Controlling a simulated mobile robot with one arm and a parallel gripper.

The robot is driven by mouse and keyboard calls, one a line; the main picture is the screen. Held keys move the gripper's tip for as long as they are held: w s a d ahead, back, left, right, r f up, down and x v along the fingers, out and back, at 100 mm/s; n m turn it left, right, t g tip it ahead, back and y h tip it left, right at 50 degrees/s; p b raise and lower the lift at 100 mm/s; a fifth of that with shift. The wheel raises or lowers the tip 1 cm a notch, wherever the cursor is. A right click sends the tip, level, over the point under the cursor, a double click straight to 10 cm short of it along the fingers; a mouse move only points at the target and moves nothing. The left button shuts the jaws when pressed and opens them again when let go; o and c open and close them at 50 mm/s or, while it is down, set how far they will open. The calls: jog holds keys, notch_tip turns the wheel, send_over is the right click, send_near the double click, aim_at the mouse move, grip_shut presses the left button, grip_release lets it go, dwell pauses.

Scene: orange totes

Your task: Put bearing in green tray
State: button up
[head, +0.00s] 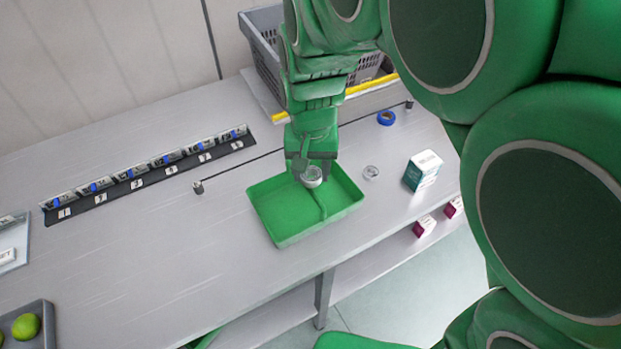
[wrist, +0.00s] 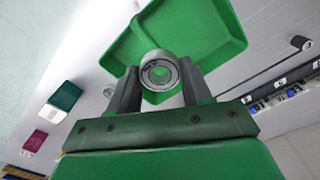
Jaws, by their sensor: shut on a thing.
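The bearing (head: 312,179) is a silvery ring held at the tips of my gripper (head: 311,170). In the wrist view the bearing (wrist: 160,72) sits between the two fingers of my gripper (wrist: 158,80), with the green tray showing through its hole. The green tray (head: 280,238) is a shallow rectangular tray on the table. My gripper and the bearing are above the tray, toward its far side in the head view. The tray (wrist: 222,32) also lies behind the bearing in the wrist view. The exact height of the bearing over the tray floor is unclear.
A small clear round object (head: 371,172) lies right of the tray. Beyond it stands a teal and white box (head: 422,171); a blue ring (head: 386,118) lies further back. A dark rod runs behind the tray.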

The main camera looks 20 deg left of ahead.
aim_at(311, 174)
jog(key=shift+f, duration=1.85)
jog(key=o, duration=1.1)
jog(key=shift+f, duration=0.1)
notch_tip(311, 174, up, 12)
jog(key=shift+r, duration=0.15)
